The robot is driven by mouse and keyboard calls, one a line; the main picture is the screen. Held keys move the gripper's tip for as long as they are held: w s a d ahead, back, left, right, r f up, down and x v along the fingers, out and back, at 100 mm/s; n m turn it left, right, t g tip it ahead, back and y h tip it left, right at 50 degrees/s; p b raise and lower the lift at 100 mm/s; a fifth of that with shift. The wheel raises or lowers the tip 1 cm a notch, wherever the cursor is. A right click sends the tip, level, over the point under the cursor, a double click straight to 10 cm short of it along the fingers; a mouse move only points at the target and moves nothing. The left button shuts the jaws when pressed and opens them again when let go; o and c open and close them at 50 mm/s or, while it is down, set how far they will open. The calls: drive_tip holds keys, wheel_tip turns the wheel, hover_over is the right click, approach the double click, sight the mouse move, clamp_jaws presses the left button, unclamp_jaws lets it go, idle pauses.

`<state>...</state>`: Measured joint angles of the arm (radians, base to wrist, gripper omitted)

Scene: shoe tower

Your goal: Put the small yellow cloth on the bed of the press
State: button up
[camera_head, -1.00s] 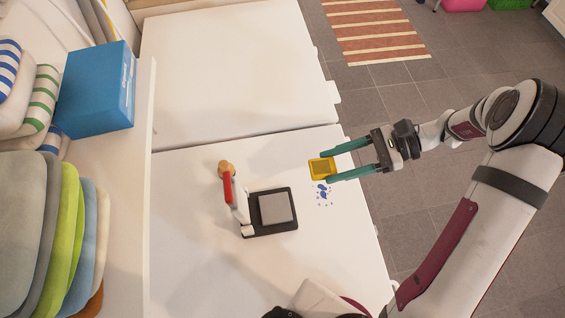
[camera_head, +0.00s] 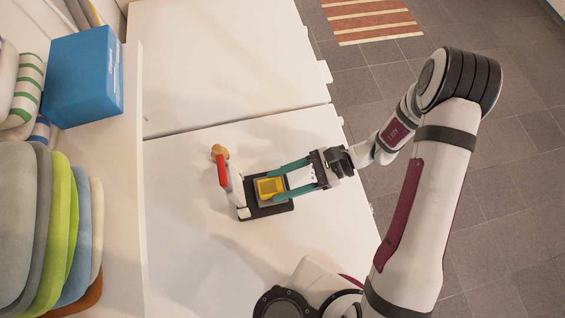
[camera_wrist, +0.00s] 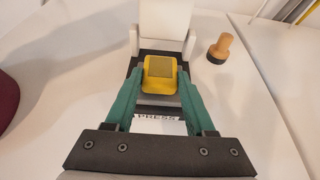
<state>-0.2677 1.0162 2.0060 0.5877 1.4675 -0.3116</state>
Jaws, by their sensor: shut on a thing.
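The small yellow cloth (camera_head: 270,187), with a dull olive patch on top, is between the fingertips of my gripper (camera_head: 278,181). In the wrist view the cloth (camera_wrist: 160,86) sits between the two green fingers (camera_wrist: 159,84), which are shut on it. The press (camera_head: 246,213) has a black base, a white upright and a red handle. Its grey bed (camera_head: 258,199) is mostly hidden under the cloth and fingers. The cloth is over the bed; whether it touches it I cannot tell. A "PRESS" label (camera_wrist: 158,117) shows on the near side.
A wooden knob-like piece (camera_wrist: 219,48) with a dark bottom stands on the white table, beside the press. A blue box (camera_head: 84,76) and stacked cushions (camera_head: 45,225) are on the left shelf. The white table (camera_head: 190,265) is clear in front of the press.

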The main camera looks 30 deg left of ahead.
drive_tip(key=o, duration=1.3)
drive_tip(key=shift+f, duration=0.1)
